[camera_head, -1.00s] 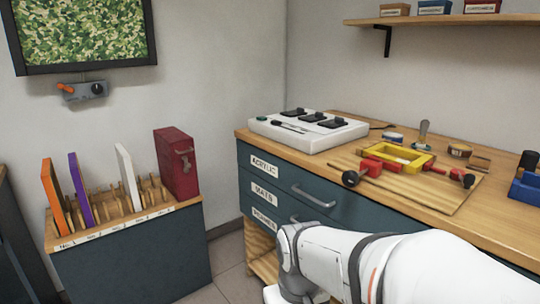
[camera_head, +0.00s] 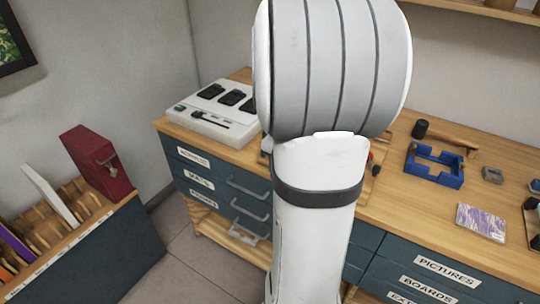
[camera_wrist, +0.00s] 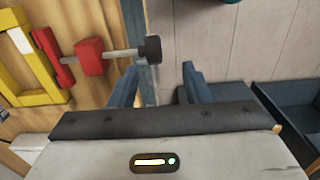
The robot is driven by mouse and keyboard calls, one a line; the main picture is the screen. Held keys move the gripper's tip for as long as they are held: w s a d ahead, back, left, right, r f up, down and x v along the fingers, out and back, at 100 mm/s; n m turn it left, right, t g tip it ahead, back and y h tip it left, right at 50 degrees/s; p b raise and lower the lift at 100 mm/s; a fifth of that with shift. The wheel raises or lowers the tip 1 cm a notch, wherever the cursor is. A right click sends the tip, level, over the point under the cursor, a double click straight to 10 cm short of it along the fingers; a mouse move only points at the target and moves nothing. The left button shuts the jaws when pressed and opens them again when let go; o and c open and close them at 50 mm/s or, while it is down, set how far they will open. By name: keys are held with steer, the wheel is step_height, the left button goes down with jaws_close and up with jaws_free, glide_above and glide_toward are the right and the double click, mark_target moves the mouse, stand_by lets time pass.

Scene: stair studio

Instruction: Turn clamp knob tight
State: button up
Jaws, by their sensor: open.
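In the wrist view, a black clamp knob (camera_wrist: 153,49) sits on the end of a metal rod. The rod runs through a red clamp block (camera_wrist: 89,56) beside a yellow frame (camera_wrist: 12,68). My gripper (camera_wrist: 159,70) is open, its two dark blue fingers pointing towards the knob. The knob appears just beyond the fingertips, nearer the left finger; I cannot tell whether they touch. In the head view my arm hides most of the clamp and frame; only a small red and black part (camera_head: 376,169) shows at the arm's right side.
A white box with black pads (camera_head: 212,112) stands at the bench's left end. A blue holder (camera_head: 434,165), a mallet (camera_head: 445,136) and a picture card (camera_head: 481,222) lie to the right. Drawers (camera_head: 247,188) are below, and a red binder (camera_head: 96,160) stands in the rack at left.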

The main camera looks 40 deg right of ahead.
steer(key=shift+w+d+r, duration=0.15)
steer(key=shift+d+r, duration=0.2)
steer(key=shift+r, duration=0.05)
steer(key=shift+d+f, duration=0.1)
steer(key=shift+f, duration=0.1)
step_height(320, 180, down, 7)
steer(key=shift+f, duration=0.2)
steer(key=shift+w, duration=0.1)
steer(key=c, duration=0.8)
steer(key=shift+f, duration=0.1)
